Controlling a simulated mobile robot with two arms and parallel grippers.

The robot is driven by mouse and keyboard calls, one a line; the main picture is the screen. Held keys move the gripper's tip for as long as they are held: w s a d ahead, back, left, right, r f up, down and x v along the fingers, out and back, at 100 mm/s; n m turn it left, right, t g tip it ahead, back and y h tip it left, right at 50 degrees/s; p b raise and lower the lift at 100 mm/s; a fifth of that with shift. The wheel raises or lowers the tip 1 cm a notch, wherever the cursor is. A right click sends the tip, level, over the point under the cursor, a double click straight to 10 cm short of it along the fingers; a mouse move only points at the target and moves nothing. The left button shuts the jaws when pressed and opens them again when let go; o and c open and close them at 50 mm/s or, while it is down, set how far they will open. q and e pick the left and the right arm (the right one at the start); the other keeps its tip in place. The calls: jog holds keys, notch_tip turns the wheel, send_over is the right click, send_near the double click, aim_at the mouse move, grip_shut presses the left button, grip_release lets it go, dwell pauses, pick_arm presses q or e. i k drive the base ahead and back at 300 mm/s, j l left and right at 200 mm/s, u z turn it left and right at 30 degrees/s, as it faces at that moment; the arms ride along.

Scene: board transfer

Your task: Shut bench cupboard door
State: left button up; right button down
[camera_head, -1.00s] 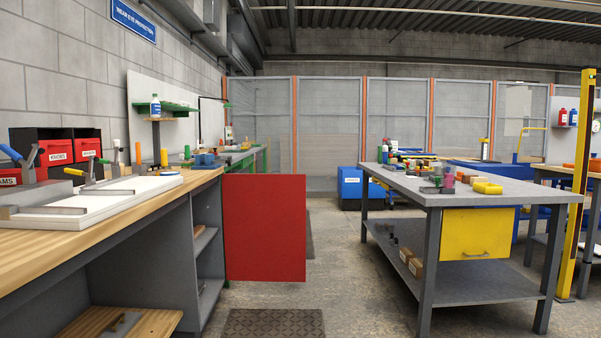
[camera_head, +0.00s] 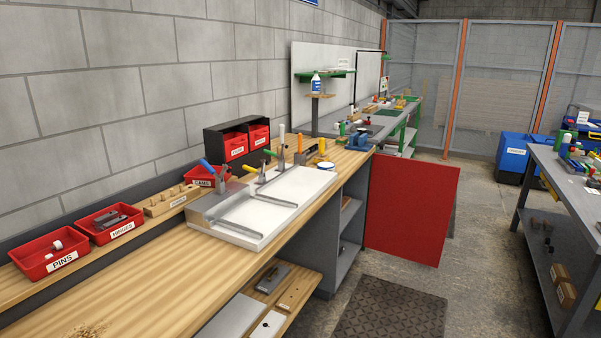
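The bench cupboard door (camera_head: 411,212) is a flat red panel. It stands open, swung out from the far end of the wooden bench (camera_head: 150,285) into the aisle. The open cupboard (camera_head: 343,235) beside it shows grey walls and shelves. Nearer along the bench, a lower wooden shelf (camera_head: 297,292) holds flat metal and pale pieces. Neither of my grippers shows in the head view.
A white board fixture (camera_head: 290,196) with toggle clamps lies on the bench. Red bins (camera_head: 50,254) line the wall side. A dark ribbed mat (camera_head: 390,308) lies on the floor before the cupboard. A grey table (camera_head: 570,195) stands right, across the open aisle.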

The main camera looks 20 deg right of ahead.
aim_at(411, 202)
jog(key=i+l, duration=0.3)
jog(key=l, duration=0.15)
jog(key=i+l, duration=0.3)
jog(key=l, duration=0.15)
jog(key=i+l, duration=0.3)
jog(key=l, duration=0.15)
jog(key=i+l, duration=0.3)
jog(key=i+l+u, duration=0.1)
jog(key=i+l, duration=0.15)
jog(key=l, duration=0.3)
